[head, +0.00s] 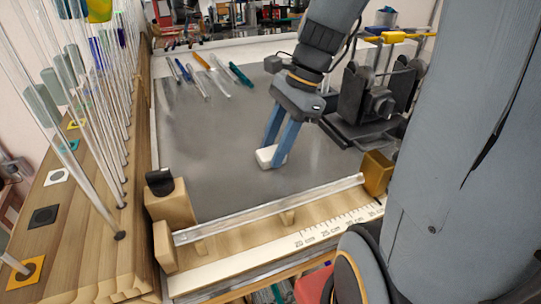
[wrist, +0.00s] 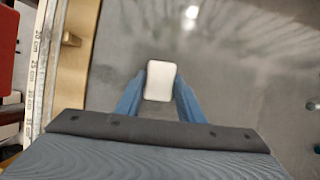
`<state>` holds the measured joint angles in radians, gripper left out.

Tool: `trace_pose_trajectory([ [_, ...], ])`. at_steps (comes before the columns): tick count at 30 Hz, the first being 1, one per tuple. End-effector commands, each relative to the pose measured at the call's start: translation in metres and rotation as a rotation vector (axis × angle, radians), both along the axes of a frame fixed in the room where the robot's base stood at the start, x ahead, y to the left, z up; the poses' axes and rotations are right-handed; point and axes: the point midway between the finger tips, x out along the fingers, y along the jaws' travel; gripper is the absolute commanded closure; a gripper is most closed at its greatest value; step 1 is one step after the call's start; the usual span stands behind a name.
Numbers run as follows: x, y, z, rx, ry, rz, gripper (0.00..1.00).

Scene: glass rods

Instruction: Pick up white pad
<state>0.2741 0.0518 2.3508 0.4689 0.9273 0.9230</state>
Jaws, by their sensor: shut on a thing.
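The white pad (head: 267,157) is a small rounded white block at the middle of the dark grey work surface, near its front. It also shows in the wrist view (wrist: 160,78), upright in the picture between the two blue fingers. My gripper (head: 275,152) points down with its blue fingers on either side of the pad. In the wrist view my gripper (wrist: 160,90) is shut on the pad's sides. I cannot tell whether the pad touches the surface or is just above it.
A clear glass rod (head: 270,208) lies across wooden supports in front, above a ruler strip (head: 320,232). Several pens (head: 207,72) lie at the back left of the grey surface (head: 215,140). Upright glass rods (head: 90,110) stand in a wooden rack at left. A black machine (head: 375,100) stands at right.

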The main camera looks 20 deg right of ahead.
Motion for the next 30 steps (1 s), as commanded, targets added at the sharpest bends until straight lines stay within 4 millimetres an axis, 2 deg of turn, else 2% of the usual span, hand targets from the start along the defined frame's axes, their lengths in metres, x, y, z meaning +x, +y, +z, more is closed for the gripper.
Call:
trace_pose_trajectory([
  [5,0.0,0.0,0.002,0.0,-0.001,0.0,0.87],
  [8,0.001,0.0,0.009,0.0,-0.004,0.001,0.87],
  [21,0.001,0.0,0.085,-0.001,-0.004,-0.001,0.87],
  [25,0.001,0.0,0.097,0.0,-0.002,0.0,0.87],
  [30,0.0,0.0,0.101,0.001,0.0,0.0,0.87],
])
